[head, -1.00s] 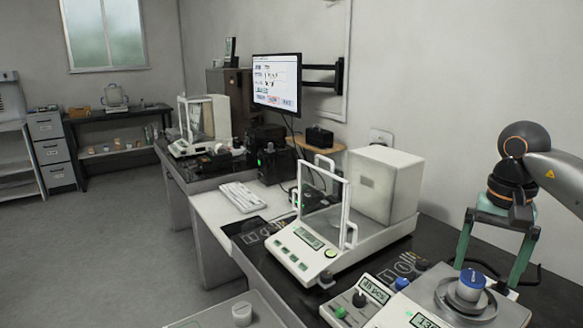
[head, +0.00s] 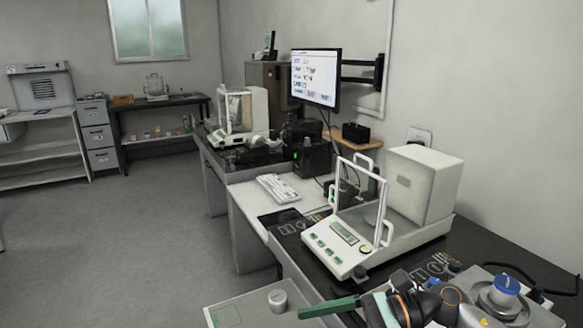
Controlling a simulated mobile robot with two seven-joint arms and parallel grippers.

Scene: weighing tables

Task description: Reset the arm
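My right gripper (head: 330,318) is low at the bottom edge of the head view, turned sideways with its fingers pointing left. One green finger shows at the far end of the pale palm; the other is cut off by the frame. The finger's wide offset shows the gripper open, and no object is seen in it. Its dark, orange-ringed wrist is in front of the near balance. A blue-capped container (head: 507,285) stands on the round pan of that balance (head: 545,318), to the right of the wrist and apart from the gripper. My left gripper is not in view.
A balance with a glass draft shield (head: 350,247) stands on the black table behind the gripper. A grey-white tray or table (head: 245,312) with a small pale cylinder (head: 277,299) is at lower left. A keyboard (head: 278,188) and monitor (head: 315,78) are farther back. Floor at left is clear.

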